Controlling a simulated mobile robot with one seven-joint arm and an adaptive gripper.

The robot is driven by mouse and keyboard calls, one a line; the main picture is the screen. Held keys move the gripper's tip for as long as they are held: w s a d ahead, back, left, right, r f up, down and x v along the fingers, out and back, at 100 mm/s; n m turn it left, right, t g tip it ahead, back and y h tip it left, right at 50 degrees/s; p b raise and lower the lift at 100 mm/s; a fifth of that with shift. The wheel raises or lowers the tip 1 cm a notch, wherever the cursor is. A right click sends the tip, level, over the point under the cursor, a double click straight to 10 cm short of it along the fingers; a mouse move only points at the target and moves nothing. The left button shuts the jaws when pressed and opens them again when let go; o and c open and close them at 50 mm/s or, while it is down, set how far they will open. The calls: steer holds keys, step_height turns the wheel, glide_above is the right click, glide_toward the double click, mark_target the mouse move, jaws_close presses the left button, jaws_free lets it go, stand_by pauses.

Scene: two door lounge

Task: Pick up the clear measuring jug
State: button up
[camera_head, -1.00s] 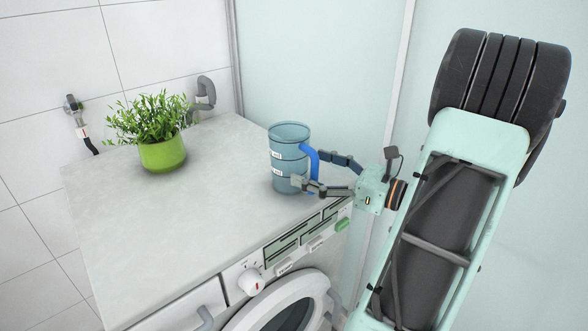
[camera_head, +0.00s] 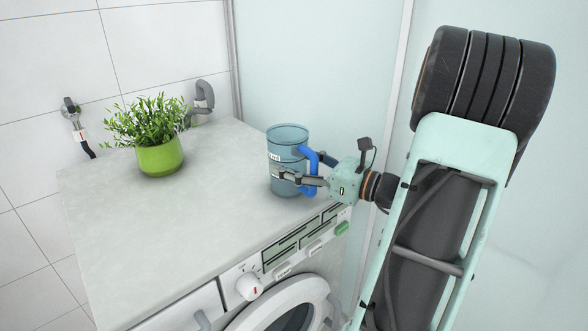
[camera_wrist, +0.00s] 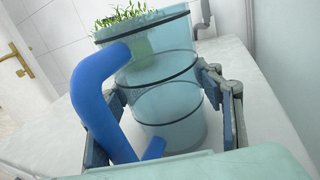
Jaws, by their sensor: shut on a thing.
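The clear measuring jug (camera_head: 287,139) is see-through blue-green with dark bands and a blue handle (camera_head: 311,165). It stands upright on the right end of the grey worktop, by the panel wall. My gripper (camera_head: 286,172) reaches in from the right, its fingers around the jug's lower half. In the wrist view the jug (camera_wrist: 165,100) sits between the two fingers, with the handle (camera_wrist: 95,100) towards the camera. The gripper is shut on the jug. The far finger is mostly hidden behind the jug in the head view.
A green pot with a leafy plant (camera_head: 160,158) stands on the worktop (camera_head: 180,220) to the left. Below the worktop is a washing machine (camera_head: 285,270) with a round door. A panel wall (camera_head: 320,70) rises close behind the jug. The worktop's middle is clear.

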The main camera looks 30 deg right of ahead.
mark_target(291, 147)
steer(key=c, duration=0.5)
steer(key=shift+r, duration=0.5)
steer(key=shift+c, duration=0.2)
step_height(291, 147, up, 3)
steer(key=shift+f+p, duration=0.2)
steer(key=shift+p, duration=0.5)
steer(key=s+d+r+p, duration=0.4)
steer(key=s+r, duration=0.5)
steer(key=s, duration=0.4)
steer(key=shift+s+r, duration=0.2)
steer(key=shift+s, duration=0.05)
